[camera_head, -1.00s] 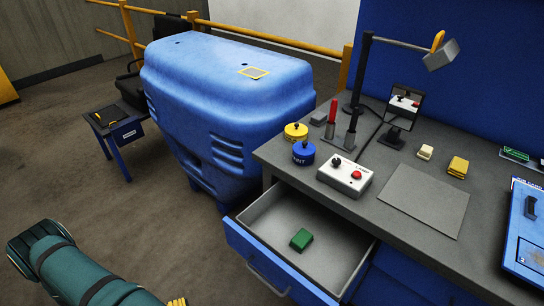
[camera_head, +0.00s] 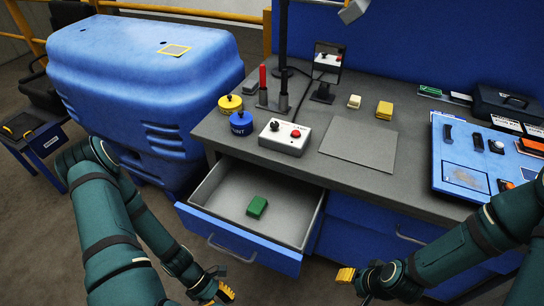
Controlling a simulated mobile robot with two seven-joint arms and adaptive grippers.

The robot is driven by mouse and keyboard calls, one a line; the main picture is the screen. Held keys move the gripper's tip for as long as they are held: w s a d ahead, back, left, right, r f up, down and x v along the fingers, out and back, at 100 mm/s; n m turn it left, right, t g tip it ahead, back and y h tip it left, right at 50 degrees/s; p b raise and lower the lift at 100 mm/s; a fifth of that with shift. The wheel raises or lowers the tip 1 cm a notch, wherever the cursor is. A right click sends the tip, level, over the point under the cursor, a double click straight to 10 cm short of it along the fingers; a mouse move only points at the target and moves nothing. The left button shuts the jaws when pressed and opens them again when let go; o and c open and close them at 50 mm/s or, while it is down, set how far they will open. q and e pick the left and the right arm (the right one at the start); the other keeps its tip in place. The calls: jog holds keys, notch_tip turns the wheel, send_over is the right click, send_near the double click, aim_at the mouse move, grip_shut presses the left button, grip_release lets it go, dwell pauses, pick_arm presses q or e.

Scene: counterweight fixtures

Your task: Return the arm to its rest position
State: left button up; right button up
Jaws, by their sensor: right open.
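My left arm comes in from the left, and its gripper (camera_head: 218,287) with yellow fingertips is low in the picture, in front of the open drawer (camera_head: 238,240). Its jaw gap is too small to make out. My right arm comes in from the right. Its gripper (camera_head: 347,276) is open, with yellow fingertips pointing left, in front of the blue desk fronts and to the right of the drawer. I see nothing held in either gripper. A green block (camera_head: 257,207) lies inside the drawer, apart from both grippers.
The grey desk top carries a control box (camera_head: 284,137), yellow tin (camera_head: 230,104), blue tin (camera_head: 241,123), grey mat (camera_head: 358,146) and blue panel (camera_head: 466,162). A large blue housing (camera_head: 150,85) stands left. The drawer juts out towards me.

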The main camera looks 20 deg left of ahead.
pick_arm(q)
jog(key=w+d+r+m+t+y, duration=0.2)
jog(key=w+d+r+m, duration=0.2)
jog(key=w+m, duration=0.3)
jog(key=w+d+r+m+t+y, duration=0.2)
jog(key=w+d+r+m, duration=0.3)
jog(key=m, duration=0.7)
jog(key=w+d+y, duration=0.1)
jog(key=w+d, duration=0.1)
jog(key=shift+w+d+m, duration=0.25)
jog(key=shift+w+m, duration=0.15)
jog(key=shift+r, duration=0.1)
